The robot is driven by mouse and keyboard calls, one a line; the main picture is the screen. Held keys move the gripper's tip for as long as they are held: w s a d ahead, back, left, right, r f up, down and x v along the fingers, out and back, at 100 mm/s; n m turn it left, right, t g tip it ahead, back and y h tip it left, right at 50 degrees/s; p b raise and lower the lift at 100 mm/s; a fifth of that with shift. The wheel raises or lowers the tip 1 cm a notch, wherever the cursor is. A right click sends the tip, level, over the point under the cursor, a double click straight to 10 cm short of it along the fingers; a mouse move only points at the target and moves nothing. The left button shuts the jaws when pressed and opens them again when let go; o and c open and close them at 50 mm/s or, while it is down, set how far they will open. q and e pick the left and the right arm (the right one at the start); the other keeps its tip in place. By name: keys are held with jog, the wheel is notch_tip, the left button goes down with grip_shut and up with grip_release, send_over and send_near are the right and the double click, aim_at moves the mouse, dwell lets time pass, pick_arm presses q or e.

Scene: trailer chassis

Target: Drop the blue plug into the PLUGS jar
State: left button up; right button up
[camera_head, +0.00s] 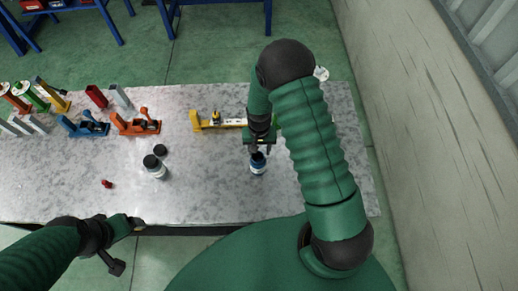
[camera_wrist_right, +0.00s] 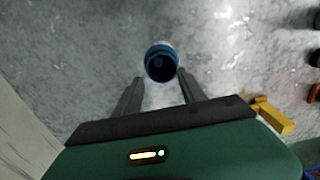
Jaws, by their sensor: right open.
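A white jar with a dark top (camera_head: 155,167) stands to the left.
A black round cap (camera_head: 160,150) lies behind the white jar, and a small red piece (camera_head: 107,184) lies to its left. Blue (camera_head: 84,126) and orange (camera_head: 136,123) tools, a yellow-ended bar (camera_head: 215,122) and several spools stand farther back. The table's front middle is clear.

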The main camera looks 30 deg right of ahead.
jog(key=shift+s+a+r, duration=0.2)
jog(key=shift+a+r, duration=0.05)
jog(key=shift+a, duration=0.45)
pick_arm(q)
jog(key=w+p+v, duration=0.1)
jog(key=p+v, duration=0.5)
pick_arm(e)
notch_tip(320, 180, up, 7)
jog(key=d, duration=0.1)
pick_arm(q)
jog(key=s+b+x, duration=0.2)
jog(key=b+x, duration=0.8)
jog(key=b, duration=0.1)
jog(key=s+f+b+x, duration=0.1)
jog(key=s+b+x, duration=0.1)
jog(key=b+x, duration=0.9)
jog(key=shift+s+a+f, duration=0.25)
jog(key=shift+s+a, duration=0.1)
jog(key=shift+a, duration=0.05)
pick_arm(e)
jog(key=s+a+f+n+t, duration=0.2)
jog(key=s+a+f+n, duration=0.2)
jog(key=s+a+n, duration=0.2)
jog(key=s+a, duration=0.2)
jog(key=s, duration=0.1)
jog(key=shift+s+t, duration=0.25)
jog(key=shift+t, duration=0.05)
